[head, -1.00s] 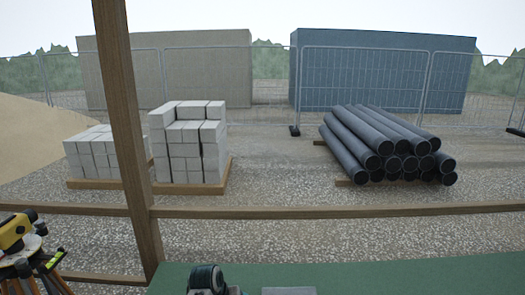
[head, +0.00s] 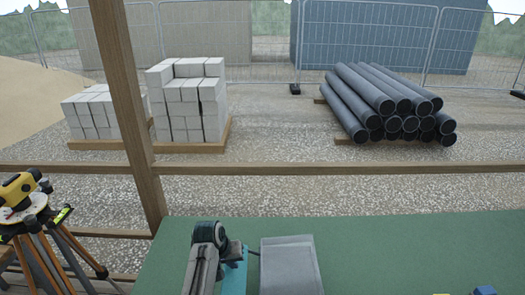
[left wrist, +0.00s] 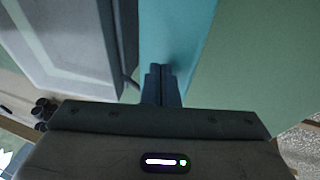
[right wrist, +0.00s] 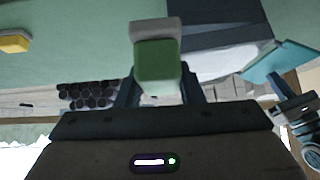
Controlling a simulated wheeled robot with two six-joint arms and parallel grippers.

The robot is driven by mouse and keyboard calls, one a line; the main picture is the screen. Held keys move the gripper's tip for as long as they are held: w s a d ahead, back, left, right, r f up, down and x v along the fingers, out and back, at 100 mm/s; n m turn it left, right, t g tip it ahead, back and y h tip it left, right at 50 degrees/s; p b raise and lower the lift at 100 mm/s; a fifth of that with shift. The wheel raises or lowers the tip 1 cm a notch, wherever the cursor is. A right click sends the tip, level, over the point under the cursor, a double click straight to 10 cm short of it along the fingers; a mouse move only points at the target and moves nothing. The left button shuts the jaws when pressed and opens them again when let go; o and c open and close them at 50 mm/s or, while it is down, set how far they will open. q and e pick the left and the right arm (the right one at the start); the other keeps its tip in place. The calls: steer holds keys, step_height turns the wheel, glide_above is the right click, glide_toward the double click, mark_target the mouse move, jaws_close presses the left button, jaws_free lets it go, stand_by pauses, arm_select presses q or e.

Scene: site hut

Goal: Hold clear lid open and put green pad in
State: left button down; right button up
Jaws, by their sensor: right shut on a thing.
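The grey box (head: 290,265) stands on the green table; it also shows in the left wrist view (left wrist: 62,45) and the right wrist view (right wrist: 215,62). A teal, flat panel (head: 235,277), seemingly the clear lid, stands up along its left side; it also shows in the right wrist view (right wrist: 282,62). My left gripper (left wrist: 162,75) has its fingers together against the panel; whether they touch it I cannot tell. My right gripper (right wrist: 157,80) is shut on the green pad (right wrist: 158,66), which has a pale grey end. The pad is outside the box.
A yellow object (head: 440,293) and a blue one (head: 485,290) show at the bottom edge. A yellow instrument on a tripod (head: 20,190) stands at the left. A wooden post (head: 125,100) and rail are beyond.

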mark_target(296, 274)
arm_select(q)
steer(key=shift+f, duration=4.3)
steer(key=shift+r, duration=0.1)
arm_select(e)
steer(key=shift+w+d+f, duration=0.1)
steer(key=shift+w+d, duration=0.05)
steer(key=shift+w, duration=0.5)
steer(key=w+d+f+n+g+y, duration=0.1)
steer(key=w+d+f+n+y, duration=0.15)
steer(key=w, duration=0.75)
steer(key=w+d+f+n+y, duration=0.2)
steer(key=w+d+n, duration=0.15)
steer(key=w, duration=0.55)
steer(key=shift+h, duration=0.25)
steer(key=a, duration=0.5)
steer(key=a+f, duration=0.1)
steer(key=a, duration=0.4)
steer(key=a+f, duration=0.1)
steer(key=a, duration=0.4)
steer(key=shift+a, duration=0.3)
steer(key=shift+d+f, duration=0.15)
steer(key=shift+f, duration=1.05)
steer(key=shift+d+f, duration=0.15)
steer(key=shift+f, duration=1)
steer(key=o, duration=1)
